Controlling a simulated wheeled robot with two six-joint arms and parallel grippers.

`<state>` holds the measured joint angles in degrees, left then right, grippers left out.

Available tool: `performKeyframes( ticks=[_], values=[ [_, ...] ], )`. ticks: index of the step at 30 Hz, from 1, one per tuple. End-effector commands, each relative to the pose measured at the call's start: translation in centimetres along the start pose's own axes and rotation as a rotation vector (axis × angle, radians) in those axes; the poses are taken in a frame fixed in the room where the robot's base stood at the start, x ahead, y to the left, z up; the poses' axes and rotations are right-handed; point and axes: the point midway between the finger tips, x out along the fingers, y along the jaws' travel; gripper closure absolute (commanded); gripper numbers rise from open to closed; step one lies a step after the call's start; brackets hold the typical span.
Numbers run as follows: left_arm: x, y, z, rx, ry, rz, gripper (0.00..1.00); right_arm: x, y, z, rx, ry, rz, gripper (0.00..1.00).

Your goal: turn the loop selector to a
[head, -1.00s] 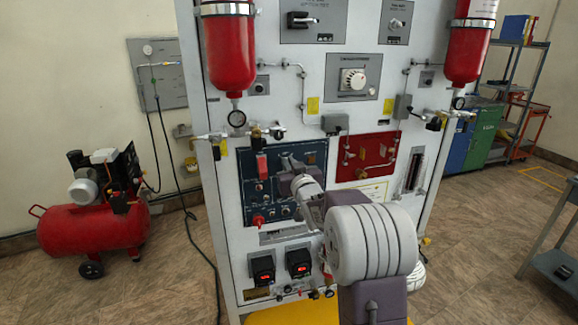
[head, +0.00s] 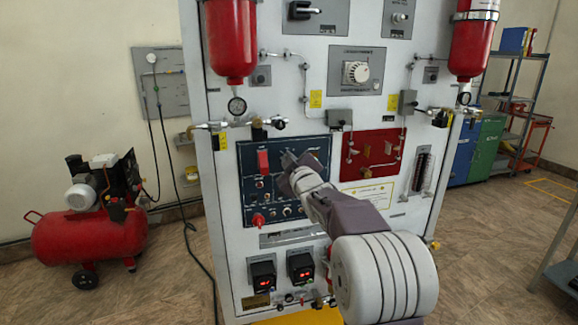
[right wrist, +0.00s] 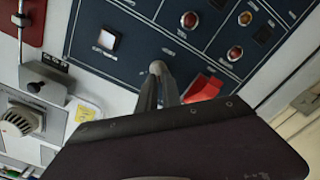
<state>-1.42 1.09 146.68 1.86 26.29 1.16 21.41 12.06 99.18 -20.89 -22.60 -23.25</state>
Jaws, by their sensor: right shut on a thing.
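The blue control panel (head: 248,187) is on the front of the white cabinet, with small knobs, lamps and switches; it fills much of the right wrist view (right wrist: 125,72). My right gripper (head: 287,159) is at the upper middle of this panel. In the right wrist view its fingers (right wrist: 158,82) are shut on the loop selector, a grey round-ended handle (right wrist: 156,67) standing out from the panel. The fingers and wrist hide most of it, and its marks cannot be read. My left gripper is not in view.
A red switch cover (head: 262,161) is close beside the gripper, also in the right wrist view (right wrist: 205,88). A red panel (head: 372,153) lies to the right. A white dial (head: 355,73) is above. Two red cylinders (head: 230,40) hang higher up.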

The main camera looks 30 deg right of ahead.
Motion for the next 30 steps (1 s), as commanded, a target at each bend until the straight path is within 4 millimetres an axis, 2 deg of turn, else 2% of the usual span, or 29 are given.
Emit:
performKeyframes(
  ticks=[20, 21, 22, 23, 30],
  values=[
    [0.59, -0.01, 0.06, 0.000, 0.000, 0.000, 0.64, 0.00, -0.05, -0.04, -0.057, 0.001, 0.000, 1.00],
    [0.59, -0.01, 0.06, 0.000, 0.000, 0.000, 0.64, 0.00, -0.05, -0.04, -0.057, 0.001, 0.000, 0.80],
    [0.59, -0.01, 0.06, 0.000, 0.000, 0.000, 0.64, 0.00, -0.05, -0.03, -0.057, 0.001, 0.000, 0.72],
    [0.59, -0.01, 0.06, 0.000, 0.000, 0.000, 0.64, 0.00, -0.05, -0.03, -0.057, 0.001, 0.000, 0.69],
    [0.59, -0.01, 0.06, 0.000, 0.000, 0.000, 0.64, 0.00, -0.06, -0.01, -0.056, 0.000, 0.000, 0.69]
  ],
)
